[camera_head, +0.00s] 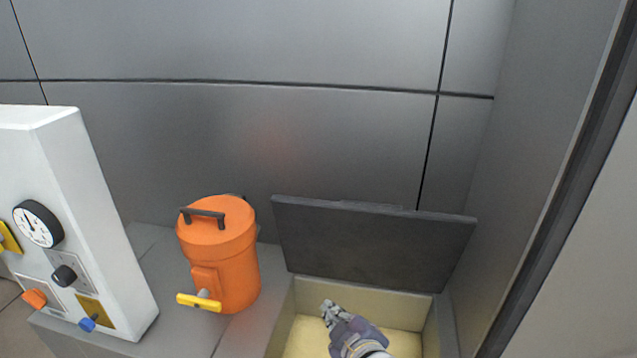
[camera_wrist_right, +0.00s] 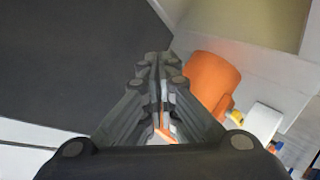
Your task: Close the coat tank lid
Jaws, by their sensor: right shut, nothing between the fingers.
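The coat tank (camera_head: 305,296) is a cream-lined box at the bottom right of the head view. Its dark grey lid (camera_head: 370,240) stands raised and open along the back edge. The lid also fills the upper left of the wrist view (camera_wrist_right: 65,60). My right gripper (camera_head: 327,308) is over the tank opening, in front of the lid, and looks apart from it. In the wrist view its fingers (camera_wrist_right: 159,75) are together with nothing between them. My right arm hides part of the tank's inside. My left gripper is not in view.
An orange canister (camera_head: 220,255) with a dark handle and yellow tap stands left of the tank; it also shows in the wrist view (camera_wrist_right: 212,75). A white control panel (camera_head: 95,200) with a gauge and knobs is at far left. Grey walls (camera_head: 250,130) close the back and right.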

